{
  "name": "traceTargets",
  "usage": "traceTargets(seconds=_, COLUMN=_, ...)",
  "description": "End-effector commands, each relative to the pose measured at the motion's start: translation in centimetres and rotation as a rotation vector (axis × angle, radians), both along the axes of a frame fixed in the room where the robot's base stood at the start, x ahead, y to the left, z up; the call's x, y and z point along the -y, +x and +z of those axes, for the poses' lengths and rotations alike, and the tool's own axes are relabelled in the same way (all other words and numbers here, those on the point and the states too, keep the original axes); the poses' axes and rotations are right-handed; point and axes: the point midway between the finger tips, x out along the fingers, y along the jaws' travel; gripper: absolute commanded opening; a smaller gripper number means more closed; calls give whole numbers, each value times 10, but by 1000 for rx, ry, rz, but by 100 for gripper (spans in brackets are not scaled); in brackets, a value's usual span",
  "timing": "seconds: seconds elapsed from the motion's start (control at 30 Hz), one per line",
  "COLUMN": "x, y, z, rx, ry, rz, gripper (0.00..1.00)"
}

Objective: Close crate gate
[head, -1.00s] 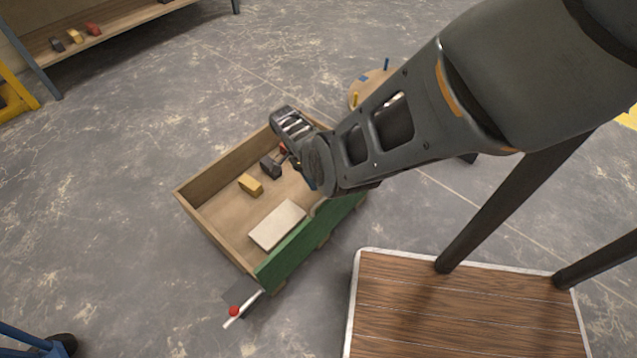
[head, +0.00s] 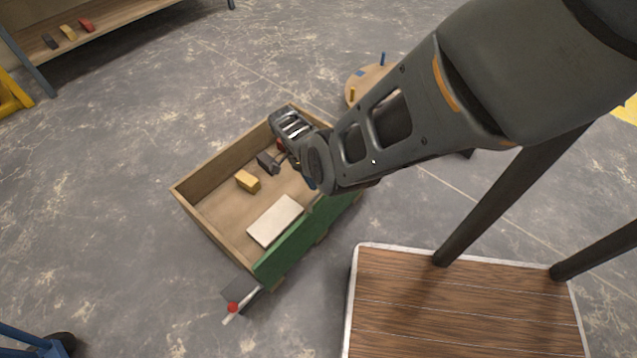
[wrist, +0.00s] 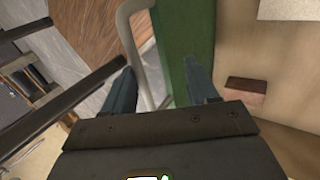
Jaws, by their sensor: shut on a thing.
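The wooden crate (head: 209,167) stands on the floor in the middle of the head view. Its green gate (head: 300,243) is along the near right side, and the panel also shows in the wrist view (wrist: 184,28). A grey bent bar (wrist: 128,22) runs beside the panel there. My gripper (wrist: 161,88) has one blue finger beyond the bar and the other on the crate's inner side of the panel; it is shut on the gate. In the head view my wrist hides most of the grip. A lever with a red knob (head: 233,307) sits at the crate's near corner.
Inside the crate lie a white board (head: 275,221), a yellow block (head: 247,181) and a dark block (head: 268,163). A wood-topped platform (head: 450,310) stands close on the right. A round stand (head: 357,91) is behind my arm. Floor left of the crate is clear.

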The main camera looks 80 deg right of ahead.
Motion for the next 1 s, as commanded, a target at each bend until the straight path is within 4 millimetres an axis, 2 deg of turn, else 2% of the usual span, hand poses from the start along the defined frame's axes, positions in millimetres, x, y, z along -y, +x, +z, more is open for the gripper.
traceTargets(seconds=0.03, x=6, y=8, z=4, rx=16, ry=-17, rz=4, gripper=38)
traceTargets(seconds=0.33, x=8, y=10, z=8, rx=17, ry=-18, rz=4, gripper=38)
traceTargets(seconds=0.7, x=21, y=33, z=52, rx=9, ry=-10, rz=2, gripper=38)
traceTargets(seconds=1.0, x=24, y=39, z=66, rx=3, ry=-3, rz=1, gripper=38)
